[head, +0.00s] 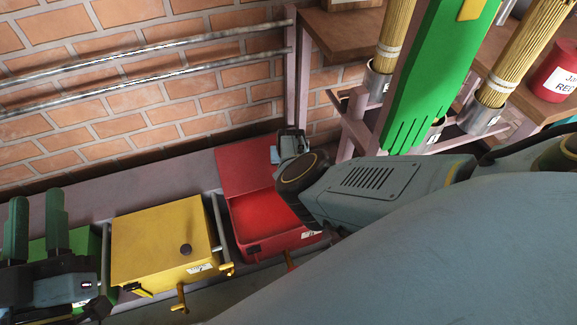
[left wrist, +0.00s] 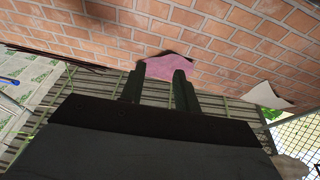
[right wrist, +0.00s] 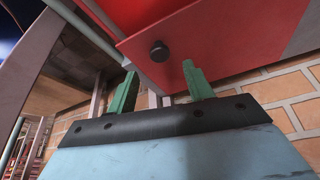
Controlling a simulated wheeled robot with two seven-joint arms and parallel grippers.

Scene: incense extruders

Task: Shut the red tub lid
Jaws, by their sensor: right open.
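The red tub (head: 250,248) stands open in the head view, its inside showing. Its red lid (head: 240,168) is tilted up at the back, towards the brick wall. My right arm reaches over the tub's right side, and its wrist is at the lid's right edge; the fingers are hidden there. In the right wrist view my right gripper (right wrist: 160,75) is open, its green fingers apart. The lid's red face (right wrist: 220,30) with a dark knob (right wrist: 158,50) is just beyond the fingertips. My left gripper (head: 38,225) is open and empty at the far left, well away from the red tub.
A shut yellow tub (head: 150,240) with a dark knob stands left of the red one. A green tub (head: 85,245) is partly hidden by my left gripper. Metal rails (head: 150,77) run along the brick wall. A rack with incense bundles (head: 395,35) stands at the right.

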